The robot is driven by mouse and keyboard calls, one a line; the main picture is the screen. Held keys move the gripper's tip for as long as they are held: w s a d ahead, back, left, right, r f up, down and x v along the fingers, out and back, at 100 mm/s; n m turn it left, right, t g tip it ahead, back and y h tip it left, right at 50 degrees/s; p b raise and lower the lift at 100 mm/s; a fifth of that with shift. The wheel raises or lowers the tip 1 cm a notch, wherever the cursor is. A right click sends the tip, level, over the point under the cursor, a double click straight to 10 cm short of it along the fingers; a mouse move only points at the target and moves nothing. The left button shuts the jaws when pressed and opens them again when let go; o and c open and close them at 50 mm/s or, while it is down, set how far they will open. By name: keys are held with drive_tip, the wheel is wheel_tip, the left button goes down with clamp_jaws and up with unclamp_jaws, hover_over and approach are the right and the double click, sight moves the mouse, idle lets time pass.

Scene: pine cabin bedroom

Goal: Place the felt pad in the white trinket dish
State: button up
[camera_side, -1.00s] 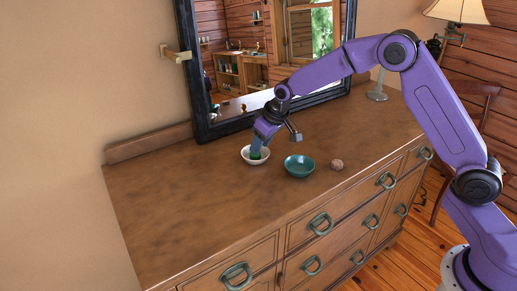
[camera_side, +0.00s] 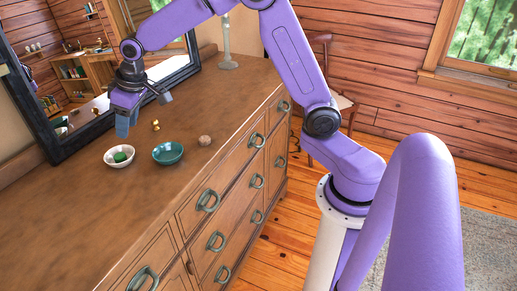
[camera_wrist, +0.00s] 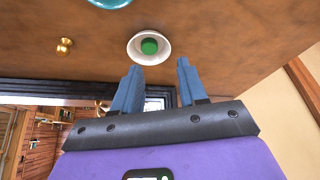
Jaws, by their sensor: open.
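The green felt pad (camera_side: 120,157) lies inside the white trinket dish (camera_side: 107,160) on the dresser top. In the wrist view the pad (camera_wrist: 149,46) sits near the middle of the dish, with the white rim (camera_wrist: 133,55) showing around it. My gripper (camera_side: 122,133) is raised above the dresser on the mirror side of the dish, clear of dish and pad. In the wrist view its two blue fingers (camera_wrist: 155,70) are apart with nothing between them.
A teal bowl (camera_side: 168,154) stands just right of the dish. A small brass knob (camera_side: 156,125) and a round brown ball (camera_side: 205,140) lie nearby. A dark-framed mirror (camera_side: 62,145) stands behind. The dresser top left of the dish is clear.

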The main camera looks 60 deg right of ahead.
drive_tip(key=s+n+g, duration=0.3)
drive_tip(key=s+n, duration=0.3)
drive_tip(key=s, duration=2.1)
drive_tip(key=s+d+f+n+h, duration=0.1)
drive_tip(key=s+d, duration=0.4)
drive_tip(key=s, duration=0.5)
drive_tip(key=shift+s+f+n+g, duration=0.25)
drive_tip(key=shift+s+n+g, duration=0.15)
drive_tip(key=shift+n, duration=0.2)
